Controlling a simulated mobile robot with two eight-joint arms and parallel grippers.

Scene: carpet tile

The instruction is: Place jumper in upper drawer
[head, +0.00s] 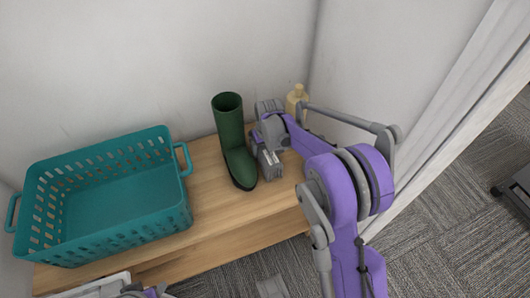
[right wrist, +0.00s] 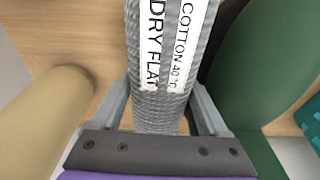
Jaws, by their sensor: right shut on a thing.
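The jumper (right wrist: 165,100) is a grey ribbed, tightly folded bundle with a white care label, between my right gripper's (right wrist: 160,112) fingers in the right wrist view. In the head view the jumper (head: 270,162) shows as a small grey piece with a pale label, just right of the green boot on the wooden unit (head: 240,207). My right gripper (head: 268,146) is shut on it, partly hidden by its own wrist. I cannot tell whether the jumper touches the top. The unit's front is seen steeply from above; the upper drawer cannot be made out clearly.
A green boot (head: 231,140) stands upright close left of the jumper. A yellowish bottle (head: 297,103) stands behind my right arm. An empty teal basket (head: 110,203) covers the unit's left part. Walls close off the back and right. Bare wood lies in front of the boot.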

